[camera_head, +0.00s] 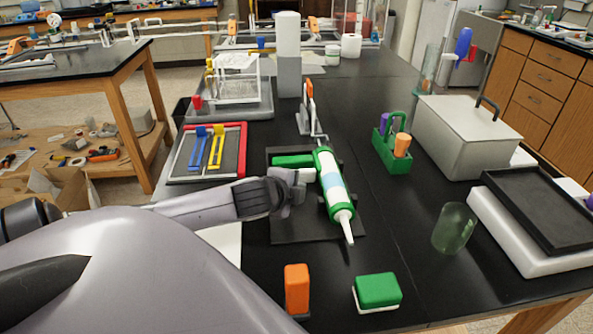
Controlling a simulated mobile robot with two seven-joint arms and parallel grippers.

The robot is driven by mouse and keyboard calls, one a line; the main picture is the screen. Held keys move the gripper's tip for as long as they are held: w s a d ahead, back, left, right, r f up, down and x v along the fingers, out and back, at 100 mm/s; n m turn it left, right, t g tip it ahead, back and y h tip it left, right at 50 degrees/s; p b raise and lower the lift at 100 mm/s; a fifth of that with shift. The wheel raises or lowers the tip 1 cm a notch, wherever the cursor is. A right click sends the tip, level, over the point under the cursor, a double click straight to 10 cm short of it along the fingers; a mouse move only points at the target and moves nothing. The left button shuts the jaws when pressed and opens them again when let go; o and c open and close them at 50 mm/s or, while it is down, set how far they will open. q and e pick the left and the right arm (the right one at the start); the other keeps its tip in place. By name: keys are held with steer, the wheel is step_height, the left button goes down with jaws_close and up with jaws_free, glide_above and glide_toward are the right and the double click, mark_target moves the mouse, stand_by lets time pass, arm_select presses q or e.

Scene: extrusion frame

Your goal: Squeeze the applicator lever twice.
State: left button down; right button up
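The applicator (333,185) is a green, white and pale blue cartridge with a white nozzle pointing toward the front. It lies tilted on a black base plate (290,232). A green bar (293,160) sticks out to its left, and a thin grey rod shows behind it. I cannot tell which part is the lever. My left gripper (302,183) is just left of the cartridge and in front of the green bar. Its fingers are small and partly hidden, so I cannot tell whether they touch or grip anything. My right gripper is out of view.
An orange block (297,287) and a green-and-white block (377,291) stand in front. A clear glass (454,228) is at right. A red-rimmed tray (240,150), green caddy (392,152) and grey box (465,140) stand around the plate. The black tabletop between is bare.

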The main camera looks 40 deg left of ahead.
arm_select(q)
steer(key=shift+w+a, duration=0.1)
steer(key=shift+a, duration=0.05)
stand_by(0.4)
steer(key=shift+w+a, duration=0.15)
steer(key=shift+a, duration=0.05)
steer(key=shift+w+a, duration=0.8)
steer(key=shift+a, duration=0.25)
stand_by(1.6)
steer(key=shift+s+d, duration=1.05)
steer(key=shift+d, duration=0.25)
steer(key=shift+d, duration=0.1)
steer(key=shift+s+d, duration=1.6)
steer(key=shift+d, duration=0.3)
steer(key=shift+d, duration=0.1)
stand_by(0.9)
